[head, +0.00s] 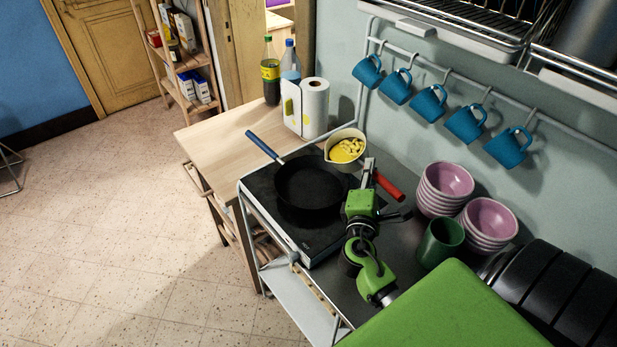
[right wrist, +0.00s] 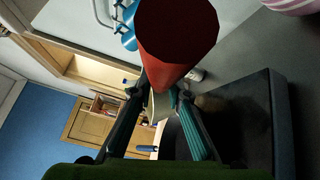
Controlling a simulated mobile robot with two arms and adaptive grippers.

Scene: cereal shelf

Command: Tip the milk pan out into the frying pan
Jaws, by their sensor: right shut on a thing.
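The milk pan (head: 346,149) is cream-coloured with yellow pieces in it. In the head view it is just behind and to the right of the frying pan, tilted toward the camera. Its red handle (head: 389,187) points toward the lower right. My right gripper (head: 370,173) is shut on this handle. In the right wrist view the red handle (right wrist: 178,35) sticks up large between the fingers, hiding most of the pan. The black frying pan (head: 308,188) lies on the dark hob with its blue handle (head: 264,146) toward the upper left. It looks empty. My left gripper is not in view.
A paper roll (head: 315,107), a white holder (head: 292,110) and bottles (head: 271,72) stand behind on the wooden counter (head: 215,150). Pink bowls (head: 446,185) and a green cup (head: 440,242) stand to the right. Blue mugs (head: 429,103) hang on the wall rail.

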